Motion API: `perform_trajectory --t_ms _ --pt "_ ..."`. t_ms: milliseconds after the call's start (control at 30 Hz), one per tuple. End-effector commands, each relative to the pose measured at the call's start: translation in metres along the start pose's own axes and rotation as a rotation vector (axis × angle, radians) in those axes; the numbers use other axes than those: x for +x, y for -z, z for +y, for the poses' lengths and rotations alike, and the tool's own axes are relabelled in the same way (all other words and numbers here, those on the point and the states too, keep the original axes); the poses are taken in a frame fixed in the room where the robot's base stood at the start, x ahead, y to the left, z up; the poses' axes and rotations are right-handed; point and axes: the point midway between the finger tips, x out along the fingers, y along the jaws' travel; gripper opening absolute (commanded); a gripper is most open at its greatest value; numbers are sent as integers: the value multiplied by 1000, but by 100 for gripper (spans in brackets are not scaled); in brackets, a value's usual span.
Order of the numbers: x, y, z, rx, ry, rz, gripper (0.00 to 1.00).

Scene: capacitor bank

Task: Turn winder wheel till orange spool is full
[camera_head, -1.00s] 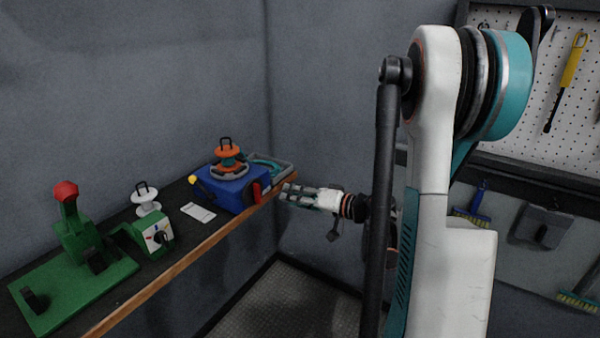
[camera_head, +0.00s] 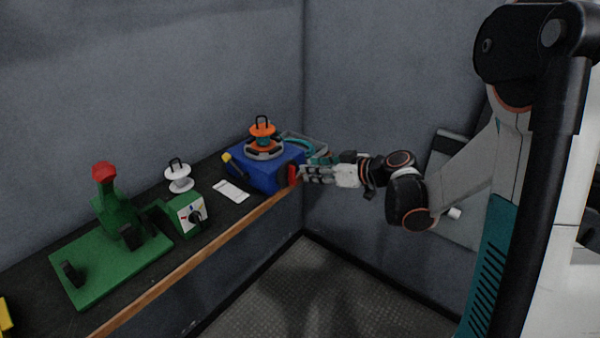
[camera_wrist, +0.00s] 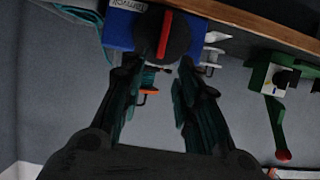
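The orange spool (camera_head: 263,129) stands upright on a grey round mount on top of a blue box (camera_head: 265,168) at the bench's far end. Some teal shows below its orange top. A yellow-ended lever or crank (camera_head: 229,159) sticks out at the box's left; I cannot tell if it is the winder wheel. A black knob with a red bar (camera_wrist: 164,35) is on the box's face; its red also shows in the head view (camera_head: 293,175). My gripper (camera_wrist: 158,68) is open and empty, its fingertips just short of the knob. The orange spool (camera_wrist: 148,91) is partly visible between the fingers.
A grey tray with teal material (camera_head: 300,143) lies behind the blue box. A white card (camera_head: 231,191), a white spool (camera_head: 179,178), a green dial box (camera_head: 188,214) and a green press with red knob (camera_head: 120,215) stand along the bench. Its wooden edge (camera_head: 200,258) runs in front.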

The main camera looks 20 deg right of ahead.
Motion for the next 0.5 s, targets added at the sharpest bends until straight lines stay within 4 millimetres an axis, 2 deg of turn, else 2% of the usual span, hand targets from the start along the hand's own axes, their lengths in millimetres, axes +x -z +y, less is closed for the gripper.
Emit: perform_trajectory --t_ms 33,200,333,500 --pt "12 -2 -1 -1 2 0 30" --pt "41 -2 -1 -1 2 0 30" --pt "56 -1 0 1 0 1 30" --pt "65 0 0 1 0 0 30"
